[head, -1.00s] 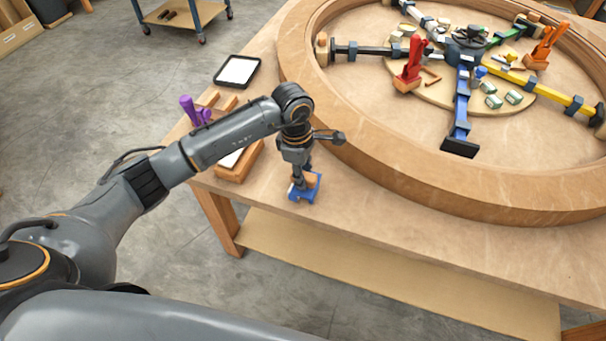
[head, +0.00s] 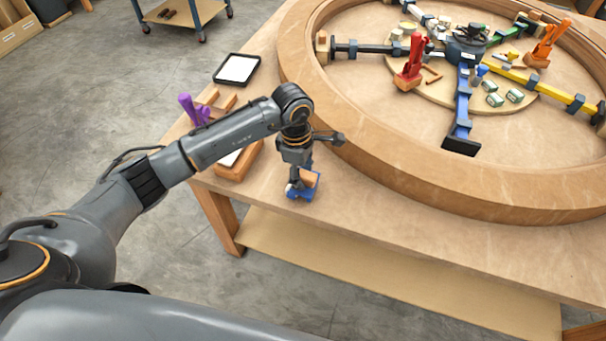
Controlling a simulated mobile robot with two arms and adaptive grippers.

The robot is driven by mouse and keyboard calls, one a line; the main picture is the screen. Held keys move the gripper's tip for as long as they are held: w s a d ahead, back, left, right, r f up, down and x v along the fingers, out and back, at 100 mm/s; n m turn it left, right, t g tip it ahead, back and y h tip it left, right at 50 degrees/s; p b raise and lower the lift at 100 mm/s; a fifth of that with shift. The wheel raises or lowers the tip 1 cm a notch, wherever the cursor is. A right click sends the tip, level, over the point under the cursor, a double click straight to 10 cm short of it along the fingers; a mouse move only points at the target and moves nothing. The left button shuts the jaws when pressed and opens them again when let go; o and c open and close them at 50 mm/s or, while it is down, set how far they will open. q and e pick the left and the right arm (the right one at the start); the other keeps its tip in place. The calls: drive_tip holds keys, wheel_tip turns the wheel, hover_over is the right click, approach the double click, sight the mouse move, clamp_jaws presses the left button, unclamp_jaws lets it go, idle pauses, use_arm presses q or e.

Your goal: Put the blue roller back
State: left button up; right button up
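The blue roller (head: 302,194), with a tan-orange part on it, is at the near left edge of the table. My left gripper (head: 298,178) points down at it, at or touching its top. The fingers are small and partly hidden against the roller, so I cannot tell whether they close on it. I also cannot tell whether the roller rests on the tabletop or is just above it. My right gripper is not in view.
A wooden tray (head: 246,168), partly behind my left arm, stands at the table's left edge with a purple tool (head: 192,107) nearby. A dark-framed tablet (head: 237,70) lies behind it. A large wooden ring (head: 440,178) with clamps fills the right. The front table strip is bare.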

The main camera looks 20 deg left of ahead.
use_arm(q)
drive_tip(key=shift+s, duration=0.1)
drive_tip(key=shift+r+p, duration=0.25)
drive_tip(key=shift+p, duration=0.15)
drive_tip(key=shift+r+p, duration=0.5)
drive_tip(key=shift+p, duration=0.05)
wheel_tip(320, 180, up, 12)
drive_tip(key=a+b, duration=0.1)
drive_tip(key=b, duration=0.2)
drive_tip(key=shift+f, duration=0.15)
drive_tip(key=shift+a, duration=0.1)
